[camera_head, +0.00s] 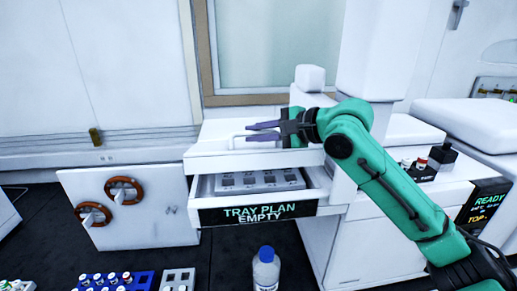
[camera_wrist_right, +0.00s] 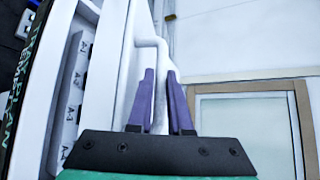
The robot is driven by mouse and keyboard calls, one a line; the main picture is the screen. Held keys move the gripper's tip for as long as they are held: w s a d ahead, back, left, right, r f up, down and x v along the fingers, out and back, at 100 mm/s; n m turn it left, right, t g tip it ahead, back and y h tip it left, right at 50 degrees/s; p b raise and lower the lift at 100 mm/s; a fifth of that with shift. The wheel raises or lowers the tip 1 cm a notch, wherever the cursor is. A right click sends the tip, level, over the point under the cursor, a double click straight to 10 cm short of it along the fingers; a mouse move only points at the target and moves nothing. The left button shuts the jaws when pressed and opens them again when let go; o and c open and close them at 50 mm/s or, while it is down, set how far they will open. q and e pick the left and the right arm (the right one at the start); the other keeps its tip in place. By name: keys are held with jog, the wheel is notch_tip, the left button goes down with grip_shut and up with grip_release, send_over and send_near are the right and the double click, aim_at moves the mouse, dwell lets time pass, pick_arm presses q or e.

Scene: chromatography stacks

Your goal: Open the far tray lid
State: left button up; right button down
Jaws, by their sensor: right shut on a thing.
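My right gripper (camera_head: 247,132) reaches in from the right, with its purple fingers over the white top of the stack. In the right wrist view its fingers (camera_wrist_right: 160,78) are on either side of a thin white bar handle (camera_wrist_right: 150,41), and the gripper is shut on it. The handle (camera_head: 233,141) rises from a white flat panel (camera_head: 212,131), which looks like the tray lid and lies level. Below it an open drawer (camera_head: 318,200) carries the sign "TRAY PLAN EMPTY" and holds a grey rack (camera_head: 262,181). My left gripper is not in view.
A blue vial rack (camera_head: 115,282), a grey rack (camera_head: 179,279) and a blue-capped bottle (camera_head: 266,270) are at the front.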

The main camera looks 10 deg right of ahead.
aim_at(254, 145)
jog(key=w+r, duration=0.1)
jog(key=w+r+m+g, duration=0.1)
jog(key=shift+a+r, duration=0.1)
jog(key=shift+r, duration=0.3)
jog(key=shift+w+r+h, duration=0.3)
jog(key=shift+w+r, duration=0.35)
jog(key=shift+w, duration=0.15)
